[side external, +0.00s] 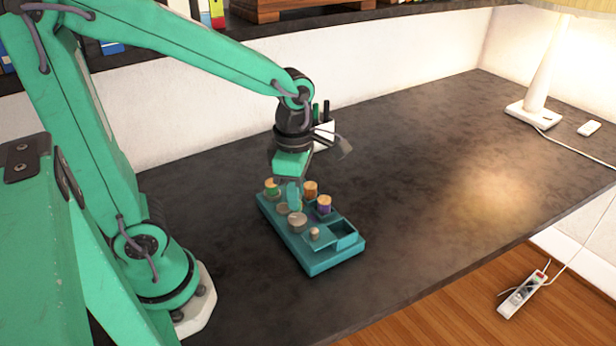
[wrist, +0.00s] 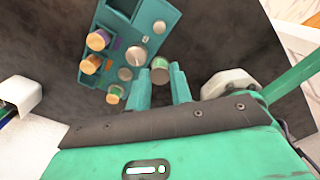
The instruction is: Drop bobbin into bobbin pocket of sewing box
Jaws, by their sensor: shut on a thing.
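My gripper (wrist: 168,76) is shut on a small bobbin (wrist: 159,68) with a pale metal end and green thread, seen between the fingertips in the wrist view. In the side view my gripper (side external: 293,194) is low over the back half of the teal sewing box (side external: 322,262), and its fingers largely hide the bobbin. The box also shows in the wrist view (wrist: 168,14). It has an open, empty-looking square compartment (side external: 345,236) at its near right end. I cannot tell which recess is the bobbin pocket.
Upright thread spools, orange (side external: 310,188), purple (side external: 324,205) and green (side external: 271,187), stand in the box around my gripper. Low grey round pieces (side external: 298,221) sit between them. A lamp (side external: 535,85) stands far right. The dark table right of the box is clear.

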